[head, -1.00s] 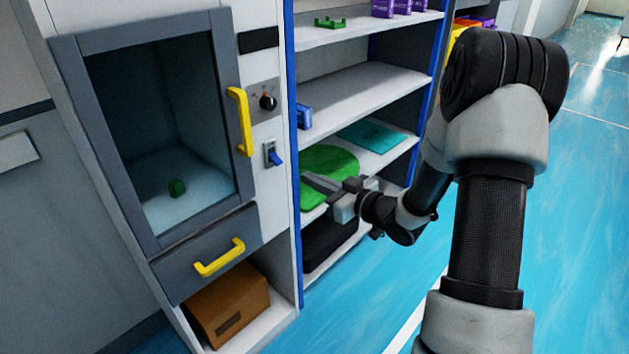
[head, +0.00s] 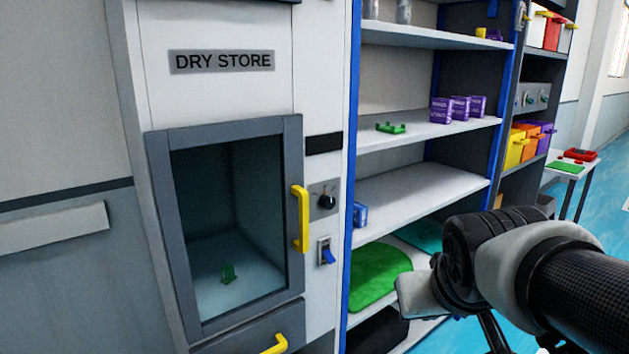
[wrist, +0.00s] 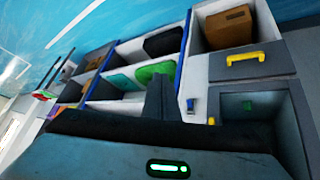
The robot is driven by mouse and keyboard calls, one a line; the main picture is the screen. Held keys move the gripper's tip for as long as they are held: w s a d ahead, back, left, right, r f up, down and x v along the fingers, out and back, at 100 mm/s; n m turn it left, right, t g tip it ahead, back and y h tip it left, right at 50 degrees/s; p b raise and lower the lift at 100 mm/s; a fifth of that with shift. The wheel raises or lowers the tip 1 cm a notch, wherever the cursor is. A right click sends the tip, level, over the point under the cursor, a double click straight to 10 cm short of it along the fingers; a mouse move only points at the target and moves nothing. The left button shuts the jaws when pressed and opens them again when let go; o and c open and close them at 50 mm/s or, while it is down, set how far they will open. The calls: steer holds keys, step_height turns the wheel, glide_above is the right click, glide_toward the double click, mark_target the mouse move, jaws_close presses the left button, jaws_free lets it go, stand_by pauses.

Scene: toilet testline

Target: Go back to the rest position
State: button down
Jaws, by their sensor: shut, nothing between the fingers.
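My gripper (wrist: 160,85) shows in the wrist view as a dark upright shape with its fingers together and nothing held. It is in the air, apart from the shelves and the cabinet. In the head view my arm fills the lower right and the fingertips cannot be made out. The grey-framed dry store cabinet (head: 298,220) has its glass door shut. A small green item (head: 227,273) sits inside it, seen through the glass.
The blue-edged shelf unit (head: 347,245) stands right of the cabinet. It holds purple boxes (head: 460,109), a green holder (head: 391,127), a blue box (head: 360,215) and a green mat (head: 378,278). A small table (head: 565,168) stands far right. Blue floor (head: 540,210) is open there.

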steer(key=s+a+g+y, duration=0.15)
steer(key=s+a, duration=0.25)
steer(key=s, duration=0.5)
step_height(320, 180, up, 18)
steer(key=p, duration=1.9)
steer(key=shift+w+d+r, duration=0.2)
steer(key=shift+w+r, duration=0.05)
steer(key=shift+w, duration=0.1)
